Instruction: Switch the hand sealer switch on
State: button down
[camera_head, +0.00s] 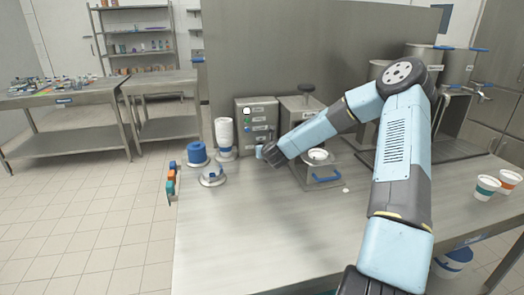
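The hand sealer appears to be the grey metal machine (301,106) with a black knob on top and a blue handle (327,179) at its front. A grey control box (243,132) stands just left of it. The box carries a green button or light, a pale one and several labels on its front face. I cannot tell which of these small parts is the sealer switch. My gripper (262,153) is low in front of the control box, pointing left. Its fingers are too small and dark to read, and contact with the box cannot be told.
A white cup stack (224,131), a blue roll (197,153) and a small metal dish (212,176) stand left of my gripper. Two cups (487,187) (508,181) stand at the right. Metal dispensers (455,66) stand behind my arm. The front left of the table (250,235) is clear.

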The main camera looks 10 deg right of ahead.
jog(key=shift+d+f, duration=0.1)
jog(key=shift+f, duration=0.05)
jog(key=c, duration=1.2)
grip_release()
jog(key=shift+o, duration=0.2)
jog(key=v, duration=1.3)
jog(key=shift+s+r, duration=0.2)
jog(key=shift+s, duration=0.05)
